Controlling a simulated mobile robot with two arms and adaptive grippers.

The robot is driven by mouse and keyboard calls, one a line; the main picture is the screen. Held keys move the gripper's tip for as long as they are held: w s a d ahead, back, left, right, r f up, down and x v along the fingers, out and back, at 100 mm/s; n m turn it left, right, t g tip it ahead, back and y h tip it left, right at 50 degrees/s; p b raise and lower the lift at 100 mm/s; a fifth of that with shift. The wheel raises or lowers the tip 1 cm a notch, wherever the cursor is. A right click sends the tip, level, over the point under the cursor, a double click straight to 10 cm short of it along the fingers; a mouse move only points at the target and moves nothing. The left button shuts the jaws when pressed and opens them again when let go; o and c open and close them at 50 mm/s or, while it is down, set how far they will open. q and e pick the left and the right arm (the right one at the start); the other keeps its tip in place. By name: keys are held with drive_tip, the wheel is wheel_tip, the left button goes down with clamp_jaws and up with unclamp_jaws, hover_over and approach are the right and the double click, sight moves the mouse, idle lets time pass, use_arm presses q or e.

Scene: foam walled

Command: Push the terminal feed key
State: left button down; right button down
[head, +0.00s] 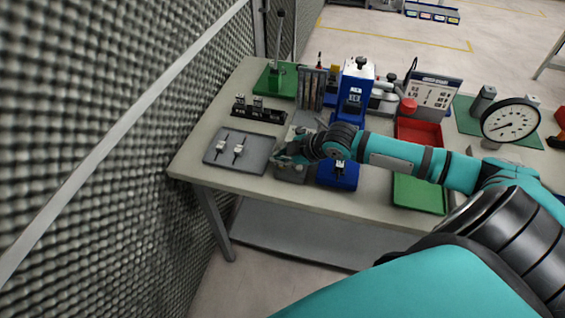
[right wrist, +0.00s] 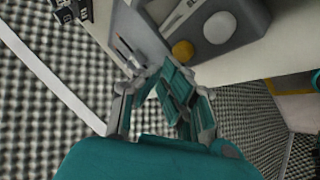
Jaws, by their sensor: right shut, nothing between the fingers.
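A grey terminal box (head: 291,174) stands at the table's front edge, mostly hidden behind my right gripper in the head view. In the right wrist view the terminal (right wrist: 246,28) shows a yellow round key (right wrist: 182,49) and a larger grey round button (right wrist: 220,27). Which one is the feed key, I cannot tell from a label. My right gripper (head: 278,160) is shut and empty, at the terminal's left side in the head view. In the right wrist view its fingers (right wrist: 152,80) are below and left of the yellow key; contact is not visible. My left gripper is not in view.
A grey tray (head: 215,157) with two small parts lies left of the terminal. A blue fixture (head: 338,175) stands close on the right, with a green tray (head: 420,194) and red bin (head: 433,134) beyond. A dial gauge (head: 510,120) stands far right. A textured foam wall (head: 90,130) rises at left.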

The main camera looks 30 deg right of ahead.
drive_tip(key=shift+f, duration=0.7)
idle(0.7)
drive_tip(key=shift+r, duration=0.1)
drive_tip(key=shift+r+p, duration=0.8)
drive_tip(key=shift+r, duration=0.1)
wheel_tip(320, 180, up, 5)
drive_tip(key=p, duration=0.5)
idle(0.4)
idle(0.4)
